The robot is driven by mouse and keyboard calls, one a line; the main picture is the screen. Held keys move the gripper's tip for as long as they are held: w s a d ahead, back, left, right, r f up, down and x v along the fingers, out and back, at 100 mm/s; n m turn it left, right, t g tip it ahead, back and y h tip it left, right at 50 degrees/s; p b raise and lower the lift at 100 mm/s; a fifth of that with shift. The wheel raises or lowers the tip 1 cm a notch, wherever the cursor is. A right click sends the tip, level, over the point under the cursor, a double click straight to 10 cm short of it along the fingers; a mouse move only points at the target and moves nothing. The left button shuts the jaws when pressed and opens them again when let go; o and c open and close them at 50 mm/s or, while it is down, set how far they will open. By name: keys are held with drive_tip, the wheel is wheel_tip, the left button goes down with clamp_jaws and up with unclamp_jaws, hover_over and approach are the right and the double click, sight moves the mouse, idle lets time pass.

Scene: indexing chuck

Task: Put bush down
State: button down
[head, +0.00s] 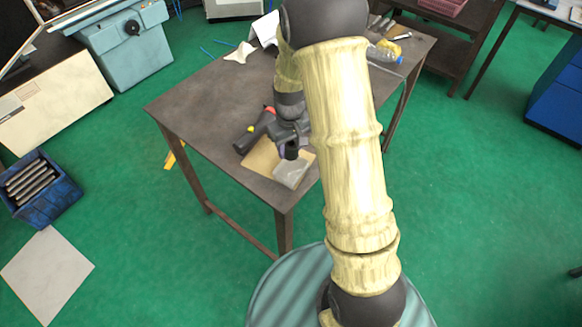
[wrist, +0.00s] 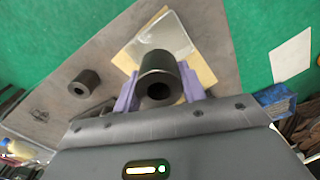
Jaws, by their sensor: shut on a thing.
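My gripper (wrist: 160,91) is shut on the bush (wrist: 157,68), a dark grey hollow cylinder. Its bore faces the wrist camera, and the purple fingers press on its two sides. In the head view the bush (head: 291,152) shows dark under my gripper, over the near corner of the table beside a tan board (head: 262,158). The board also shows behind the bush in the wrist view (wrist: 124,62). I cannot tell whether the bush touches the surface below it.
A pale glossy plate (head: 291,173) overlaps the board near the table's (head: 200,100) corner. A dark tool-like object (head: 255,131) with red and yellow parts lies left of my gripper. Another dark hollow cylinder (wrist: 85,83) stands on the table. The table's left part is clear.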

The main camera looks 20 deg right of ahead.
hover_over(290, 171)
wheel_tip(290, 171, down, 4)
drive_tip(key=shift+f+p, duration=0.1)
drive_tip(key=shift+p, duration=0.35)
drive_tip(key=shift+a+f, duration=0.15)
drive_tip(key=shift+f, duration=0.05)
drive_tip(key=shift+s, duration=0.15)
drive_tip(key=shift+f, duration=0.45)
drive_tip(key=shift+f+p, duration=0.5)
drive_tip(key=shift+f, duration=1.15)
